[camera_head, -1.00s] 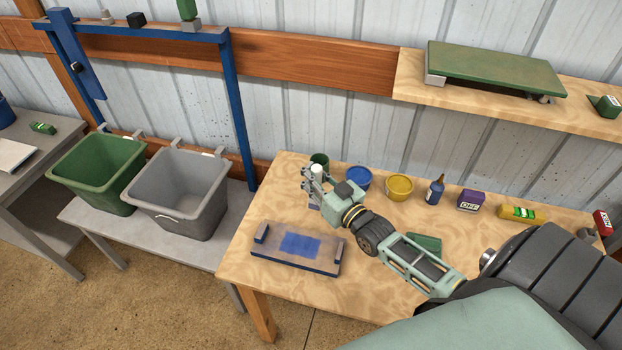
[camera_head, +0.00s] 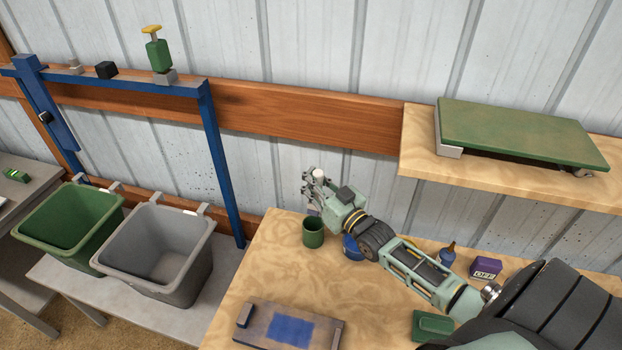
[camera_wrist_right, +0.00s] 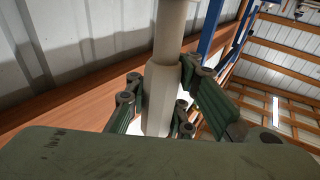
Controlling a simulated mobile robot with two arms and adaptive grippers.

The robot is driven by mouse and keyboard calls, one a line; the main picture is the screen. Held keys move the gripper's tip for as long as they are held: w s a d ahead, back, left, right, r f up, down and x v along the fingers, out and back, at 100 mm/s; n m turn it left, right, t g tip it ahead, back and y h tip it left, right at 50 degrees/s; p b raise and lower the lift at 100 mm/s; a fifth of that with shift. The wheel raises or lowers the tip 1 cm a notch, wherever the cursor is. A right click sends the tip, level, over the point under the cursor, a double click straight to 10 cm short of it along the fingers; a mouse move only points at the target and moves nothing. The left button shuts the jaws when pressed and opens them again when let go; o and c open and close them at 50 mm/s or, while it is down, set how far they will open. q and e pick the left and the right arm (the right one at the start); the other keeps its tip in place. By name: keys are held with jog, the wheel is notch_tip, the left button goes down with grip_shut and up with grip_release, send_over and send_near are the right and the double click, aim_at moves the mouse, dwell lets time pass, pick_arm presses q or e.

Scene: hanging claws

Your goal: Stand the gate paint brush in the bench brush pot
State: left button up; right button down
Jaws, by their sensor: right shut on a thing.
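My right gripper (camera_head: 316,192) is shut on a pale, upright, stick-like thing (camera_head: 318,173), which I take to be the paint brush. Its light top stands above the fingers and a greyish lower end shows below them. In the right wrist view, its pale round handle (camera_wrist_right: 165,85) passes between the green finger pads. The green pot (camera_head: 313,235), which looks like the brush pot, stands on the bench (camera_head: 265,270). In the head view the gripper appears just above the pot; I cannot tell if it is directly over it. My left gripper is not in view.
A blue can (camera_head: 352,247) stands right of the pot, partly behind my arm. A blue frame (camera_head: 225,160) carries a green, yellow-topped item (camera_head: 158,52). A shelf (camera_head: 420,160) hangs at upper right. A low blue-marked stand (camera_head: 288,328) sits at the bench front.

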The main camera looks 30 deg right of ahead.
aim_at(311, 208)
notch_tip(311, 208, down, 2)
jog(key=shift+w+d+f+b, duration=0.1)
jog(key=shift+w+f+b, duration=0.1)
jog(key=shift+b, duration=0.8)
notch_tip(311, 208, down, 4)
jog(key=b, duration=0.3)
jog(key=shift+r, duration=0.1)
pick_arm(q)
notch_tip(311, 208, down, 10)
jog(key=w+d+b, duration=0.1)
jog(key=b, duration=0.4)
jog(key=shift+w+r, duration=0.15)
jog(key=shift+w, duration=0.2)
pick_arm(e)
notch_tip(311, 208, down, 6)
jog(key=shift+r, duration=0.1)
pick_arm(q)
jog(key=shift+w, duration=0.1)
pick_arm(e)
jog(key=c, duration=1.5)
grip_release()
jog(key=shift+o, duration=0.2)
jog(key=shift+o, duration=1.2)
jog(key=shift+s, duration=0.1)
